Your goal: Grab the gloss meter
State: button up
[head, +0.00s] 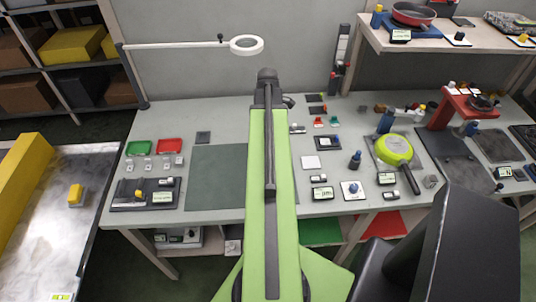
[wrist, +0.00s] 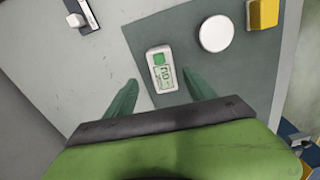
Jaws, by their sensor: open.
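A small white handheld device with a green button and a green display, which I take to be the gloss meter (wrist: 161,70), lies on a dark grey-green mat (wrist: 190,62) in the wrist view. Its display characters are too small to read surely. My gripper (wrist: 159,77) is open, its two dark green fingers apart with the device in the picture between their tips. Nothing is held. The height of the fingers above the mat cannot be told. In the head view my green arm hides the gripper, and I cannot pick out this device there.
In the wrist view a white round disc (wrist: 215,34) and a yellow block (wrist: 263,14) lie right of the device. In the head view a green pan (head: 393,149), a magnifier lamp (head: 247,45) and several small instruments stand on the bench. The mat's left part (head: 217,180) is bare.

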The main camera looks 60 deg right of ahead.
jog(key=f+b, duration=0.1)
jog(key=f, duration=0.1)
jog(key=f+b, duration=0.3)
jog(key=b, duration=0.1)
jog(key=shift+a+f, duration=0.3)
jog(key=shift+f, duration=0.1)
jog(key=shift+r, duration=0.2)
grip_shut()
